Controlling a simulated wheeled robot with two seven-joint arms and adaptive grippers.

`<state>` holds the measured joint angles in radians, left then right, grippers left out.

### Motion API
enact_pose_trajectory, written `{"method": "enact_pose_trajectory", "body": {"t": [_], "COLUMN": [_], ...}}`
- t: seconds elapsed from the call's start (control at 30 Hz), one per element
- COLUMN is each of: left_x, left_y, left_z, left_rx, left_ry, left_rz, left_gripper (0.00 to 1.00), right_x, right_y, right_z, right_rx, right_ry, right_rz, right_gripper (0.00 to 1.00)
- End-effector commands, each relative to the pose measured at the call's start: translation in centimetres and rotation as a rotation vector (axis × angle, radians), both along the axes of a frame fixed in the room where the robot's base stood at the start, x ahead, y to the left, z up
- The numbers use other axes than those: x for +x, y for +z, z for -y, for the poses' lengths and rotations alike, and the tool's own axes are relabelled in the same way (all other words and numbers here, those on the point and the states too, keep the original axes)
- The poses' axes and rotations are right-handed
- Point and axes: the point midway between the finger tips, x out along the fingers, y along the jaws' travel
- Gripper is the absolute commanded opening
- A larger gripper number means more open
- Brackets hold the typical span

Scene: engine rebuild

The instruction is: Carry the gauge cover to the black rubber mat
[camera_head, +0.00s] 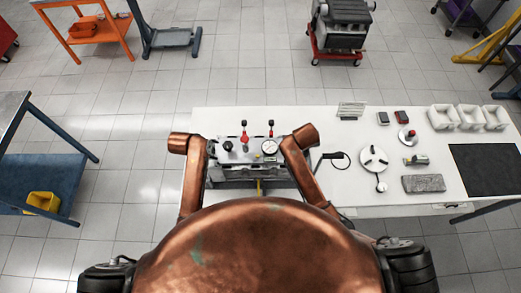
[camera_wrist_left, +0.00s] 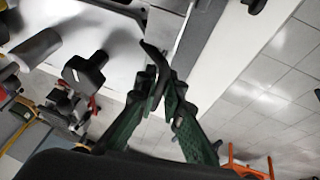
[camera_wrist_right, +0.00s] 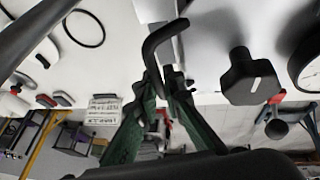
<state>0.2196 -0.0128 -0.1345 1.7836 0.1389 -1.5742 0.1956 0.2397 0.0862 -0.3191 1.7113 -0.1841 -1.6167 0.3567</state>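My right gripper (camera_wrist_right: 167,80) is closed around a similar bent handle at the other side, near the dial. The black rubber mat (camera_head: 488,170) lies bare at the table's right end. I cannot tell whether the cover is raised. My arms hide both grippers in the head view.
Between cover and mat, the white table (camera_head: 330,198) holds a black cable loop (camera_head: 338,158), a round white disc fixture (camera_head: 374,158), a grey block (camera_head: 423,184) and small parts. White bins (camera_head: 468,118) stand behind the mat. A blue cart (camera_head: 40,170) stands left.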

Motion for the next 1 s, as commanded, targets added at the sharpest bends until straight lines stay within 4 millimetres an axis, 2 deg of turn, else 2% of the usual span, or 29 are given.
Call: {"method": "enact_pose_trajectory", "body": {"t": [0.1, 1.0], "left_x": [0.01, 0.11], "left_y": [0.01, 0.18], "left_z": [0.00, -0.03], "left_rx": [0.000, 0.000], "left_ry": [0.000, 0.001], "left_rz": [0.000, 0.004], "left_gripper": [0.00, 0.00], "right_x": [-0.01, 0.09], "right_y": [0.01, 0.17], "right_z": [0.00, -0.06], "right_rx": [0.000, 0.000], "right_ry": [0.000, 0.001], "right_rz": [0.000, 0.004], "right_gripper": [0.00, 0.00]}}
